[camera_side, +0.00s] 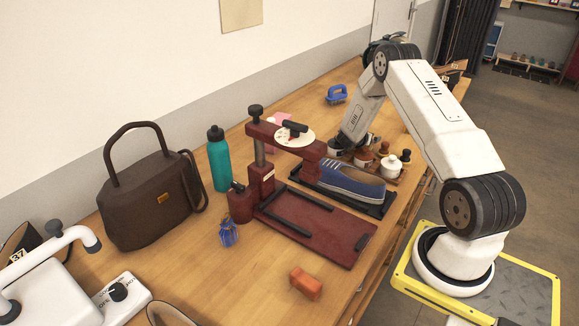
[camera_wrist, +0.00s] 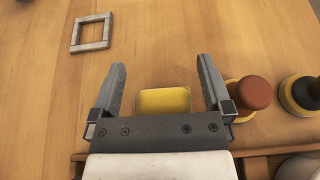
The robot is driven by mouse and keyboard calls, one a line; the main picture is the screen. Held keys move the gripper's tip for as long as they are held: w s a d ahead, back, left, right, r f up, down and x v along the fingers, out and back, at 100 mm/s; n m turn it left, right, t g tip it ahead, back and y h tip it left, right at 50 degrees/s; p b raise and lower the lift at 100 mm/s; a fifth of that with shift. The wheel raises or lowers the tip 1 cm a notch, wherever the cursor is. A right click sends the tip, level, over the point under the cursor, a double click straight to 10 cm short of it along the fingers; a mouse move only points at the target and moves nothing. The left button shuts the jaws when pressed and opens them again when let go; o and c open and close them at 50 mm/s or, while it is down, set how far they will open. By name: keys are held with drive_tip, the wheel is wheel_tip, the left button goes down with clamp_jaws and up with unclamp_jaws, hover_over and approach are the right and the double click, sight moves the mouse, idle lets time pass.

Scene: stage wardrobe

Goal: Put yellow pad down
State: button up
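The yellow pad (camera_wrist: 165,101) shows in the wrist view as a small rounded yellow block, with its near side hidden by my gripper body. My gripper (camera_wrist: 160,75) is open, with a grey finger on each side of the pad. A gap of bare wood shows between the pad and each finger, so neither touches it. The pad appears to rest on the wooden table (camera_wrist: 40,90). In the side view I cannot make out the pad, and my gripper's fingers are hidden behind my arm and the things on the table.
A brown-topped jar (camera_wrist: 252,93) stands close right of my right finger, with a dark-topped jar (camera_wrist: 300,95) beyond. A pale square frame (camera_wrist: 91,33) lies far left. In the side view, a maroon stand (camera_side: 330,235) and blue shoe (camera_side: 350,182) stand in front of my gripper.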

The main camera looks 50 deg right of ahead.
drive_tip(key=shift+r, duration=0.15)
drive_tip(key=shift+r, duration=0.35)
drive_tip(key=shift+a+r, duration=0.1)
drive_tip(key=shift+r, duration=0.2)
drive_tip(key=v, duration=1.1)
drive_tip(key=shift+a, duration=0.35)
